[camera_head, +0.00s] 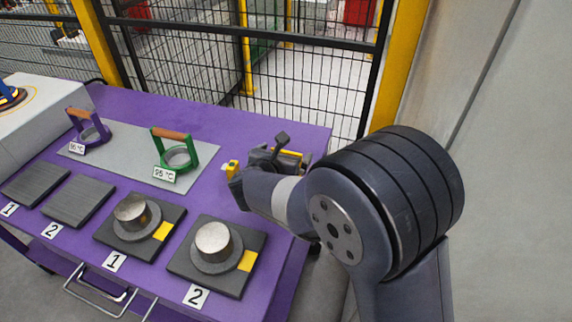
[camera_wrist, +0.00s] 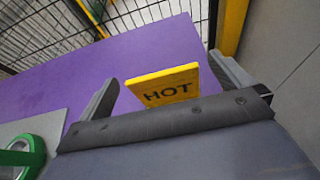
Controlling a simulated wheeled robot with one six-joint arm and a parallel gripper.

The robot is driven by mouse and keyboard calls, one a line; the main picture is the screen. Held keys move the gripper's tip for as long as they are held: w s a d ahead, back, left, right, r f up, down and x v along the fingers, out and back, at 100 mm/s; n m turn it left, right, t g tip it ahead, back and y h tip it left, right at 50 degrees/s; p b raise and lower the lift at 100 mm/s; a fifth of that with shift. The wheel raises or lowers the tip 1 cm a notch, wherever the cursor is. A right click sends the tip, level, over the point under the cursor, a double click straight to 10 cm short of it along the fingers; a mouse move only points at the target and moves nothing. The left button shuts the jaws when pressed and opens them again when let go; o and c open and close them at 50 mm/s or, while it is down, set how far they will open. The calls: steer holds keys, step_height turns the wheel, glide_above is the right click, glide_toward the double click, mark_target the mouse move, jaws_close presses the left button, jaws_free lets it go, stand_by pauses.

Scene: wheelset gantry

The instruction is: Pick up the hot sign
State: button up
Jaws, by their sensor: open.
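The hot sign (camera_wrist: 165,85) is a yellow plate with the dark word HOT. In the wrist view it stands tilted on the purple table, between my two open fingers and apart from both. My gripper (camera_wrist: 160,88) is open and empty, with one finger on each side of the sign. In the head view my gripper (camera_head: 268,165) is over the back right of the table, partly hidden by my own arm. A small yellow piece (camera_head: 232,169) shows beside it there; I cannot tell whether it is the sign. The sign's base is hidden in the wrist view.
The purple table (camera_head: 285,112) also bears a grey plate (camera_head: 130,165) with a purple-framed ring (camera_head: 95,132) and a green ring (camera_head: 178,158). A black mesh fence (camera_head: 310,75) runs behind the table.

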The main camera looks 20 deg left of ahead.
steer(key=shift+c, duration=0.2)
steer(key=c, duration=1.2)
steer(key=shift+r, duration=0.1)
steer(key=shift+c, duration=0.2)
